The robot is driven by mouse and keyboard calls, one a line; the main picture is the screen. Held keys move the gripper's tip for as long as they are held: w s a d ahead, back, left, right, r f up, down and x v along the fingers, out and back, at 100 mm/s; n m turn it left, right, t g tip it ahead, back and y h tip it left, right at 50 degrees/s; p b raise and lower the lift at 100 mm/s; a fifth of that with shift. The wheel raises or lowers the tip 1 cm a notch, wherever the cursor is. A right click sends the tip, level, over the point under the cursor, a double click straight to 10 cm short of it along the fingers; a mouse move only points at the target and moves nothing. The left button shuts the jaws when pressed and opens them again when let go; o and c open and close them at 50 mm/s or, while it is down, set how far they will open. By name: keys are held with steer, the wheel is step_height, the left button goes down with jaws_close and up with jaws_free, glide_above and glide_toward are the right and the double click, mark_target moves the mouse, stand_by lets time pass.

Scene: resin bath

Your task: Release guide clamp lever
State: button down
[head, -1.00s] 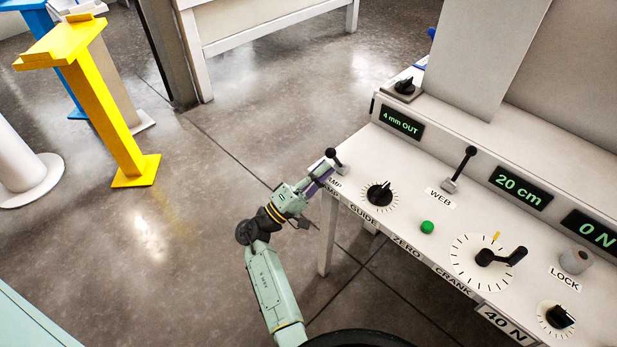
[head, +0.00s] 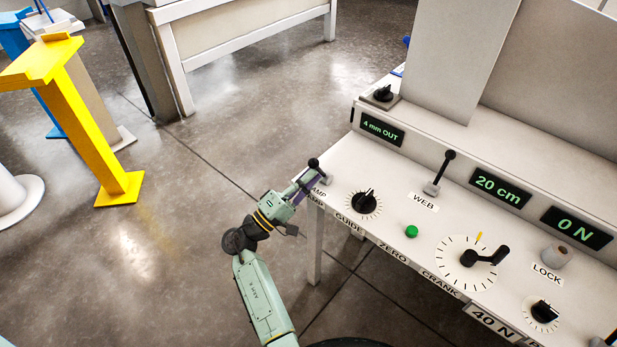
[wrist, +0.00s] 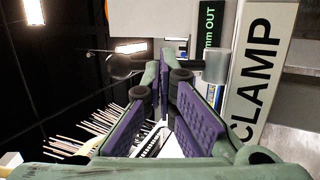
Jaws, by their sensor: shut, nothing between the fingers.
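The clamp lever (head: 314,163) stands at the left end of the pale control panel, a short stem with a black ball knob. In the wrist view the black knob (wrist: 119,66) shows just left of my fingertips, and the CLAMP label (wrist: 256,75) is to the right. My gripper (head: 307,181), green with purple finger pads, is right at the lever, just below the knob. Its fingers (wrist: 164,68) are shut with nothing between them. The fingers partly hide the lever's stem and base, so I cannot tell whether they touch it.
A guide dial (head: 363,201), web lever (head: 439,173), green button (head: 411,231) and crank (head: 484,256) lie along the panel to the right. The guide display (head: 382,130) reads 4 mm OUT. A yellow stand (head: 90,120) is at left. The floor between is clear.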

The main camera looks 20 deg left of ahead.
mark_target(315, 166)
steer(key=shift+w+d+r+g, duration=0.1)
steer(key=shift+w+r+g, duration=0.05)
steer(key=shift+r+g, duration=0.15)
steer(key=shift+w+d+r+p, duration=0.2)
steer(key=shift+w+r+p, duration=0.15)
steer(key=shift+w+r, duration=0.25)
steer(key=shift+w+d+r+n+g+y, duration=0.1)
steer(key=shift+w+r+n+g+y, duration=0.25)
steer(key=shift+g+y, duration=0.3)
steer(key=shift+w+d+b, duration=0.3)
steer(key=shift+w+b, duration=0.1)
steer(key=shift+w, duration=0.35)
steer(key=shift+w+d+r+b, duration=0.15)
steer(key=shift+w+b, duration=0.3)
steer(key=shift+b, duration=0.05)
steer(key=shift+w+d+r+b, duration=0.1)
steer(key=shift+w+b, duration=0.3)
steer(key=shift+b, duration=0.1)
steer(key=shift+w, duration=0.1)
steer(key=shift+r, duration=0.1)
